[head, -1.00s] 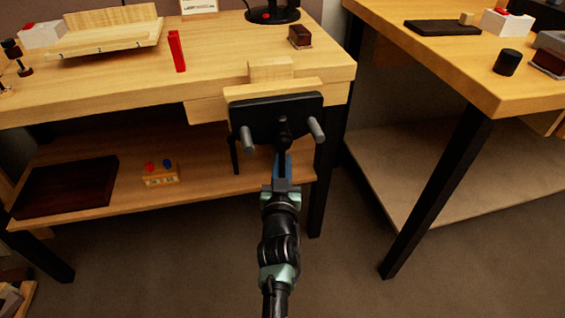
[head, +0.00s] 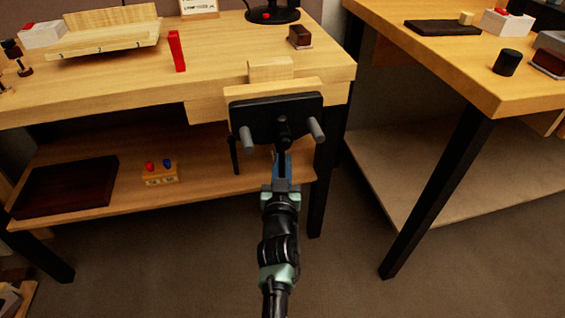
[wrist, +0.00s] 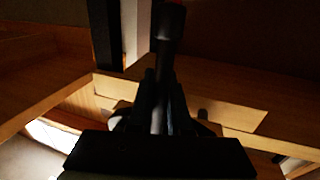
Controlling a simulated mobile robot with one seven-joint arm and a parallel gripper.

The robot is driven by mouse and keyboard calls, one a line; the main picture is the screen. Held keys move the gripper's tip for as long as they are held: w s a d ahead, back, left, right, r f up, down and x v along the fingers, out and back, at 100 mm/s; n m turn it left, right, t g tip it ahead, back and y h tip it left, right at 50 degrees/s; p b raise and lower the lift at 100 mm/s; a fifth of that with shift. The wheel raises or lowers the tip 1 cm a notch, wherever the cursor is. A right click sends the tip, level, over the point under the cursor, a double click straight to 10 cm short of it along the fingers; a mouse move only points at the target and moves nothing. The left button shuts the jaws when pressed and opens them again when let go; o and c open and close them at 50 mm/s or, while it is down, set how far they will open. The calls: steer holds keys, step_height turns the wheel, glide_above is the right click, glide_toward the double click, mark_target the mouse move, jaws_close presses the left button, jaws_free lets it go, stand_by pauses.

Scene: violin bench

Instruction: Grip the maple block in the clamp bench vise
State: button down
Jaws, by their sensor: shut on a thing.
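The clamp bench vise (head: 262,118) is on the front edge of the wooden bench, with a black front plate, two grey rods and a wooden jaw (head: 273,91). The pale maple block (head: 270,69) stands upright behind this jaw, at the bench edge. Whether the jaw presses on it, I cannot tell. A dark vise handle (head: 282,146) hangs down from the central screw. My gripper (head: 282,167) is below the plate, shut on the handle. The wrist view shows the dark handle (wrist: 168,28) running down to my gripper (wrist: 160,108); its fingers are in deep shadow.
A red upright piece (head: 177,51) and a dark small block (head: 300,36) stand on the bench. The lower shelf holds a dark board (head: 66,187) and a small box with red and blue knobs (head: 161,175). A second bench (head: 505,86) stands right, across a gap.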

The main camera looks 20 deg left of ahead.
steer(key=shift+s+a, duration=0.1)
steer(key=s+a+r+m+g+y+p, duration=0.1)
steer(key=s+a+r+m+g+p, duration=0.3)
steer(key=m+p, duration=0.7)
steer(key=s+a+r+m, duration=0.1)
steer(key=s+a+r, duration=0.1)
steer(key=a, duration=0.2)
steer(key=shift+a+r+m+y, duration=0.25)
steer(key=shift+a+m+y, duration=0.05)
steer(key=shift+m, duration=0.1)
stand_by(0.4)
steer(key=c, duration=1)
jaws_free()
steer(key=shift+o, duration=0.8)
steer(key=shift+r, duration=0.15)
